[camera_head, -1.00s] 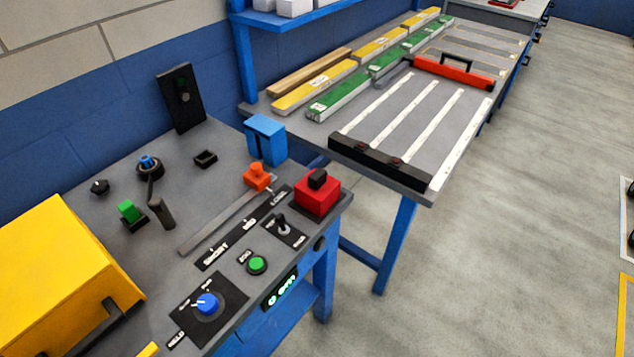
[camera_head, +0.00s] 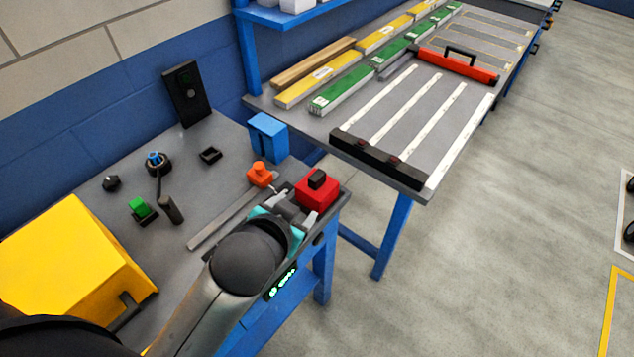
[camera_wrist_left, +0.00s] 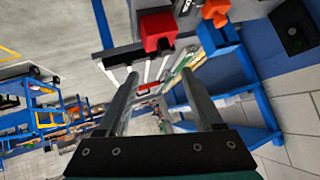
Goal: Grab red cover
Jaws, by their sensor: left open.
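The red cover (camera_head: 318,197), a red block with a black knob on top, sits at the front right corner of the grey control panel. It also shows near the top of the left wrist view (camera_wrist_left: 158,31). My left gripper (camera_head: 297,211) is open, just in front of the cover on its near side, with nothing visible between its fingers. In the left wrist view the two fingers (camera_wrist_left: 157,68) are spread apart and the cover lies beyond their tips. My left arm hides the front controls of the panel. My right gripper is not in view.
An orange knob (camera_head: 261,175) and a blue box (camera_head: 267,137) stand close behind the cover. A yellow box (camera_head: 75,255) fills the panel's left side. A second table (camera_head: 410,105) with white strips, a red-orange bar (camera_head: 457,66) and boards stands beyond. Floor lies open at right.

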